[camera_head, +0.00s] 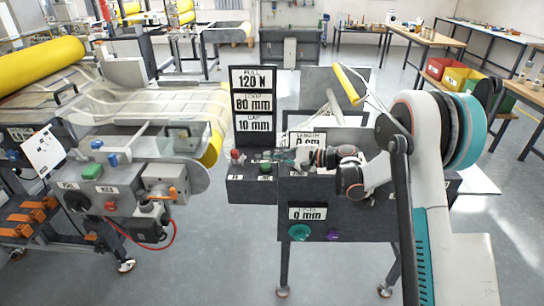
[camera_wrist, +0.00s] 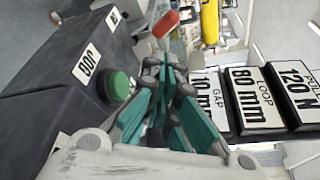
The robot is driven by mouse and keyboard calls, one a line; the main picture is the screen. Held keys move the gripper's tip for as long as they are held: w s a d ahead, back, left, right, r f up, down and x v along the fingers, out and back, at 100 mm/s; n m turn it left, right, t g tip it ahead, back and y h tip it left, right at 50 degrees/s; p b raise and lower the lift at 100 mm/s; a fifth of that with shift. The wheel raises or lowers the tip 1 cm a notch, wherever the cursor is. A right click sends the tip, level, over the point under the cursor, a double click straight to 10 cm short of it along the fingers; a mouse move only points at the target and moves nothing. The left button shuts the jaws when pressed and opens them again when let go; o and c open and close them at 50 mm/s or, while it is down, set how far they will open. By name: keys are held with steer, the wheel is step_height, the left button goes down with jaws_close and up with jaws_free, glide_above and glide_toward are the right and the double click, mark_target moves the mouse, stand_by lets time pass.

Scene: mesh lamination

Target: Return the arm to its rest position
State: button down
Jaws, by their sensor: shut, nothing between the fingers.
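My arm (camera_head: 432,180) enters from the right in the head view and reaches left over a dark console (camera_head: 345,258). My gripper (camera_head: 278,157), with teal fingers, is at the console's left part, close to a green button (camera_head: 265,168). In the wrist view my gripper (camera_wrist: 167,68) is shut and empty. There the green button (camera_wrist: 118,86) is just left of the fingers, beside a JOG label (camera_wrist: 87,63). A red button (camera_wrist: 166,23) lies beyond the fingertips. I cannot tell whether the fingers touch the console.
A tall sign panel (camera_head: 253,100) stands just behind my gripper. A roller machine (camera_head: 110,185) with yellow rolls stands at left. A rod with a yellow handle (camera_head: 347,86) rises behind the console. Workbenches (camera_head: 425,38) and coloured bins (camera_head: 452,76) are further back. Floor (camera_head: 215,255) is clear between the machines.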

steer(key=s+d+r+n+h, duration=0.2)
steer(key=s+d+r+h, duration=0.15)
steer(key=s+r, duration=0.4)
steer(key=s+d+r+n+h, duration=0.25)
steer(key=s+r+h, duration=0.2)
steer(key=s, duration=0.55)
steer(key=s+d+n+h, duration=0.1)
steer(key=s+d, duration=0.3)
steer(key=s, duration=0.4)
steer(key=s+d+f+n+t+h, duration=0.1)
steer(key=s+d+n+h, duration=0.1)
steer(key=s+d, duration=0.3)
steer(key=s+d+f+n+t+h, duration=0.1)
steer(key=s+d+h, duration=0.3)
steer(key=s, duration=0.6)
steer(key=shift+s+d+n, duration=0.4)
steer(key=shift+d+n, duration=0.05)
steer(key=shift+d, duration=0.1)
